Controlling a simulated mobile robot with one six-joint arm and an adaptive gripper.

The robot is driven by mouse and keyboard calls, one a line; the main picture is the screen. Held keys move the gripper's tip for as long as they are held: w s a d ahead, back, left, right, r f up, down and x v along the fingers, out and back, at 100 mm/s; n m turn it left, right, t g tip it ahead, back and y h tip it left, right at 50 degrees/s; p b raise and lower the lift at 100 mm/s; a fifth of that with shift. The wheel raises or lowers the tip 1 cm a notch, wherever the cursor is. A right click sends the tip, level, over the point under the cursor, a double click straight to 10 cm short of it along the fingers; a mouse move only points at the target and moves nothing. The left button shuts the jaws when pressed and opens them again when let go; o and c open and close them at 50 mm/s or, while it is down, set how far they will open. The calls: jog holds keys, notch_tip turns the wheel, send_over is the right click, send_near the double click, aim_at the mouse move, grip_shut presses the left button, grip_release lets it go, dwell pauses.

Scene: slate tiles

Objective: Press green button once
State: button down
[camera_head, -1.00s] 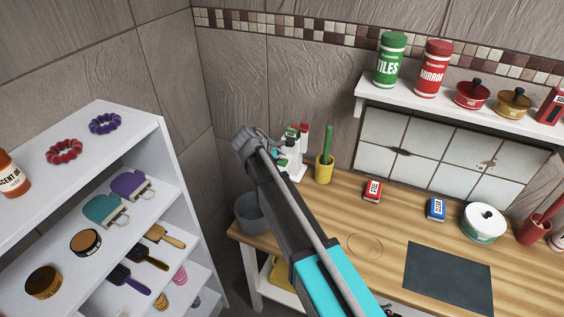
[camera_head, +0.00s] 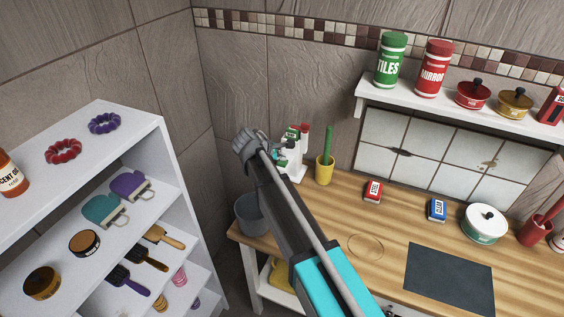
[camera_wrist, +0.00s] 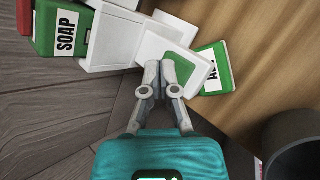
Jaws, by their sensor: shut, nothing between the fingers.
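A white dispenser (camera_head: 297,168) with a green part and a red part on top stands at the back left corner of the wooden counter. In the wrist view its green block marked SOAP (camera_wrist: 62,32) is at upper left, joined to white parts (camera_wrist: 112,42). A green surface (camera_wrist: 184,68) in a white frame, perhaps the green button, lies right at my fingertips and is partly hidden by them. Beside it is a green piece with a white label (camera_wrist: 214,70). My gripper (camera_wrist: 168,66) is shut and empty, its tips at the white frame; contact cannot be told.
A yellow cup (camera_head: 324,171) with a green stick stands right of the dispenser. A grey bucket (camera_head: 250,214) is at the counter's left end; a dark round container shows in the wrist view (camera_wrist: 292,140). Red (camera_head: 373,190) and blue (camera_head: 437,208) boxes stand farther right. A white shelf unit (camera_head: 172,165) is at left.

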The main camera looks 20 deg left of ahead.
jog(key=shift+f+b, duration=0.35)
jog(key=shift+f, duration=0.05)
dwell(0.5)
jog(key=shift+r, duration=0.2)
jog(key=shift+r+p, duration=0.85)
jog(key=shift+p, duration=0.2)
notch_tip(320, 180, up, 5)
jog(key=p, duration=0.5)
dwell(1.0)
